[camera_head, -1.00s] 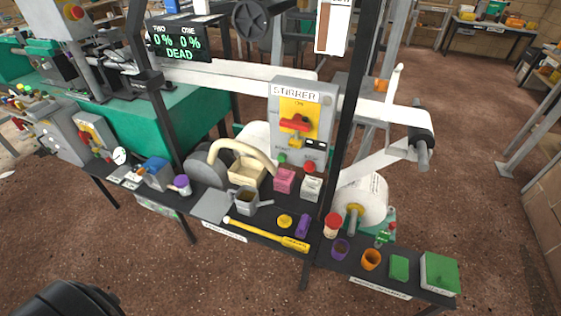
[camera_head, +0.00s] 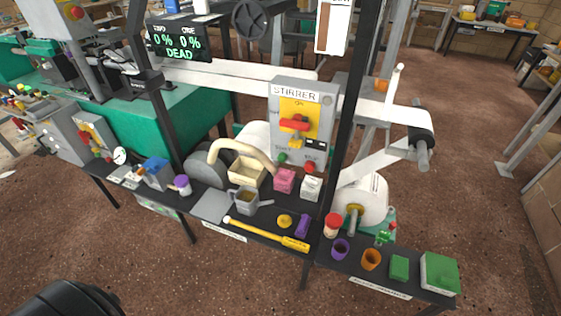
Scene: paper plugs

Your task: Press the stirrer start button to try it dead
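The grey box labelled STIRRER (camera_head: 303,124) is mounted on the dark frame in the middle of the view. It has a yellow plate with a red rotary handle (camera_head: 295,124). Below the plate are a green button (camera_head: 282,157) on the left and a red button (camera_head: 309,167) on the right. A small dark tag sits on the yellow plate beside the handle. The display (camera_head: 179,41) reads 0 % twice and DEAD. A black rounded shape shows at the lower left edge; I cannot tell whether it is part of my arm. Neither gripper is in view.
A narrow black shelf (camera_head: 270,236) below the box holds a grey jug (camera_head: 246,200), pink and white blocks, a yellow-handled tool (camera_head: 268,234), cups and green boxes. A dark upright post (camera_head: 349,130) stands just right of the box. Open floor lies in front.

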